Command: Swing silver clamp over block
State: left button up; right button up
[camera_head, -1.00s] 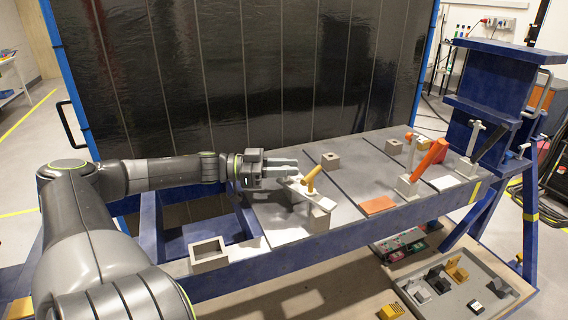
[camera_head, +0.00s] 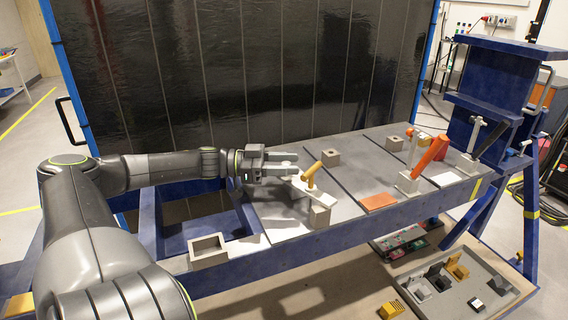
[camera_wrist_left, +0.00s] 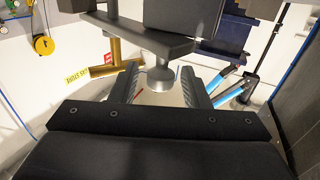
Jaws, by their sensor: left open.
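A silver-grey clamp (camera_head: 299,189) with a gold handle (camera_head: 312,175) stands on the near part of the bench, next to a small grey block (camera_head: 319,216). The clamp's arm lies off to the left of its handle. My left gripper (camera_head: 297,163) is open just behind and left of the handle, with its fingers pointing right. In the left wrist view, a silver post (camera_wrist_left: 160,76) shows between the spread fingers, and a gold rod (camera_wrist_left: 115,52) shows beside the left finger. I cannot tell whether the fingers touch anything. My right gripper is not in view.
Another grey block (camera_head: 331,158) sits behind the clamp. An orange-handled clamp (camera_head: 430,155) and a black-armed clamp (camera_head: 470,160) stand further right. An orange plate (camera_head: 379,201) lies flat. An open grey box (camera_head: 208,251) is at the front left. A dark panel (camera_head: 250,70) rises behind.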

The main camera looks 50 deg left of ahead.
pick_arm(q)
jog(key=shift+s, duration=0.1)
jog(key=shift+s+a, duration=0.15)
jog(key=shift+a, duration=0.1)
jog(key=p+v, duration=0.3)
jog(key=v, duration=0.4)
jog(key=shift+s+a+r, duration=0.1)
jog(key=p+v, duration=0.1)
jog(key=v, duration=0.8)
jog(key=shift+s, duration=0.2)
jog(key=shift+a, duration=0.1)
